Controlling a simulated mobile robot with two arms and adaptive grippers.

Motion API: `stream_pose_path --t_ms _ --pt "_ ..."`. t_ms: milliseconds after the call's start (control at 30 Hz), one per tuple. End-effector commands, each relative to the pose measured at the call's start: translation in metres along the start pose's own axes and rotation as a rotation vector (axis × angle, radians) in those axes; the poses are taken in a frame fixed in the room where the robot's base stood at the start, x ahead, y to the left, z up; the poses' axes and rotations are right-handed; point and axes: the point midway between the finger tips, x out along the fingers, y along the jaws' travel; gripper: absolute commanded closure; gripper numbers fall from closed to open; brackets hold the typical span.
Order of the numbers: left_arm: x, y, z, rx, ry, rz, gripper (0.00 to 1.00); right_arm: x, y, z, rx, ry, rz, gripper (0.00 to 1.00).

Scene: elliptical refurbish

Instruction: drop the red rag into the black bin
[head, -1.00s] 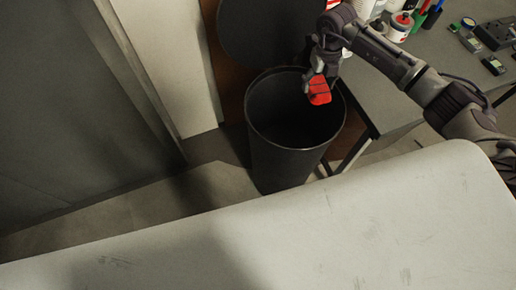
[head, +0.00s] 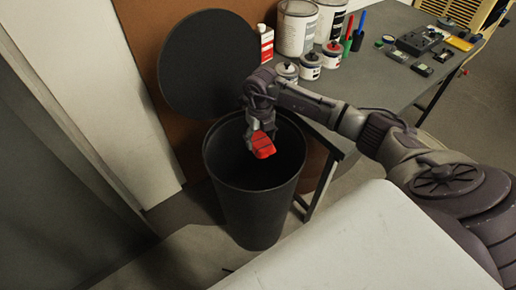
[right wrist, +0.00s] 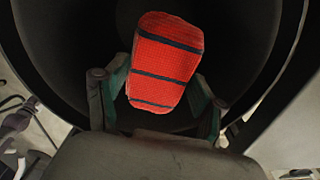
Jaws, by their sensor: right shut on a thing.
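The black bin (head: 254,213) stands open on the floor, its round lid (head: 207,62) raised behind it. My right gripper (head: 259,141) is over the bin's mouth, pointing down, shut on the red rag (head: 264,147). In the right wrist view the red rag (right wrist: 165,62) is folded, with dark stripes, and sits between the fingers of the right gripper (right wrist: 158,95). The dark bin interior (right wrist: 240,40) surrounds it there. The bin's floor is too dark to make out. My left gripper is not in view.
A grey table (head: 385,90) stands right of the bin, with paint cans (head: 297,28), jars (head: 310,66), a red-and-white bottle (head: 266,44), markers and small devices (head: 420,42). A brown board and pale panel (head: 110,90) stand behind and left. A white surface (head: 370,245) fills the front right.

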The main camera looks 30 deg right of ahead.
Motion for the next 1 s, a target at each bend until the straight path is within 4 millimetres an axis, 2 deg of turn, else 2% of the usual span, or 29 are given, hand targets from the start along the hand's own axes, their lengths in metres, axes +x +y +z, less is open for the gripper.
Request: stream_pose_path --t_ms 167,200,367,767,867,1000 --pt "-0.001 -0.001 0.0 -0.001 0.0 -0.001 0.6 -0.001 0.0 0.0 0.0 -0.001 0.0 0.64" --pt "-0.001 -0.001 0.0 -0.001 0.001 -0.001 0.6 -0.001 0.0 0.0 0.0 -0.001 0.0 0.3" --pt "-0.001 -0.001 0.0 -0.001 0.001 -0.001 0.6 -0.001 0.0 0.0 0.0 -0.001 0.0 0.03" --pt "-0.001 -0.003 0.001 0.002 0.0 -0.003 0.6 -0.004 0.0 0.001 0.0 -0.002 0.0 0.02" --pt "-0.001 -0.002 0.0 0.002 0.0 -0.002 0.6 -0.016 0.0 0.002 0.0 -0.005 -0.001 0.02" --pt "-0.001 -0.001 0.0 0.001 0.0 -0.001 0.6 -0.044 0.0 0.002 -0.001 -0.007 -0.001 0.02"
